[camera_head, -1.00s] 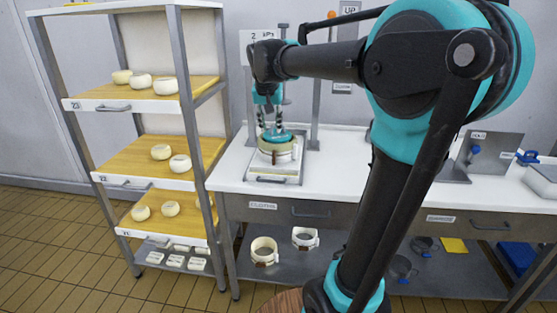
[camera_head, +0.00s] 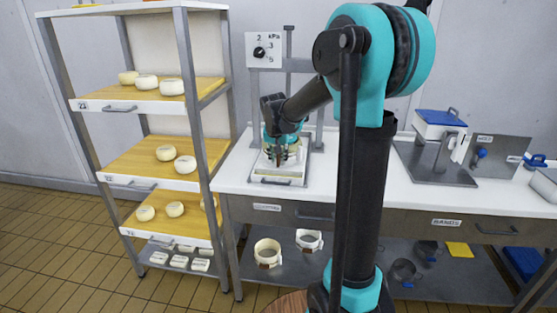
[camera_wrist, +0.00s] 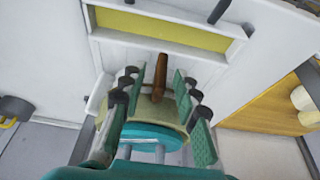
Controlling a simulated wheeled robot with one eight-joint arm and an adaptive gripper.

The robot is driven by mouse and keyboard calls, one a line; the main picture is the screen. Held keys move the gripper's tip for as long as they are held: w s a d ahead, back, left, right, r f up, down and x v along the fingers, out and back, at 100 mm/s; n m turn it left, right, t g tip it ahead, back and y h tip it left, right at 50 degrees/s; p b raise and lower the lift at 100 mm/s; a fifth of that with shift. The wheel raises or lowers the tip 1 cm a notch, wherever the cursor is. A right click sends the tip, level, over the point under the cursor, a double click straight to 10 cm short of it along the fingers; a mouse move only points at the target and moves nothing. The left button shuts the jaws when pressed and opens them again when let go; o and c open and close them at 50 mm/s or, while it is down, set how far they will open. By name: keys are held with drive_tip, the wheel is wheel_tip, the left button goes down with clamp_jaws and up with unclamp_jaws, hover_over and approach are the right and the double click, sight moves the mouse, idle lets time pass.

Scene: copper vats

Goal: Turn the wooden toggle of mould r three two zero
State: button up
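A cream round mould (camera_wrist: 143,109) stands in the press on the bench, with a teal round piece against it in the wrist view. Its brown wooden toggle (camera_wrist: 160,77) stands out from it, lying between my two rows of finger pads. My gripper (camera_wrist: 155,100) is open, with a finger on each side of the toggle. I see gaps between pads and toggle, with no clear contact. In the head view my gripper (camera_head: 282,155) reaches down over the mould and hides most of it and the toggle. I cannot read any number on this mould.
A press panel (camera_head: 264,50) with a dial stands behind the gripper. A rack with cheeses on wooden shelves (camera_head: 140,157) stands close on the left. Two cream moulds (camera_head: 268,253) (camera_head: 309,240) sit on the lower shelf.

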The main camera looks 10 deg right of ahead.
drive_tip(key=shift+w+d+f, duration=0.1)
drive_tip(key=shift+w+f, duration=0.1)
drive_tip(key=shift+f, duration=0.3)
clamp_jaws()
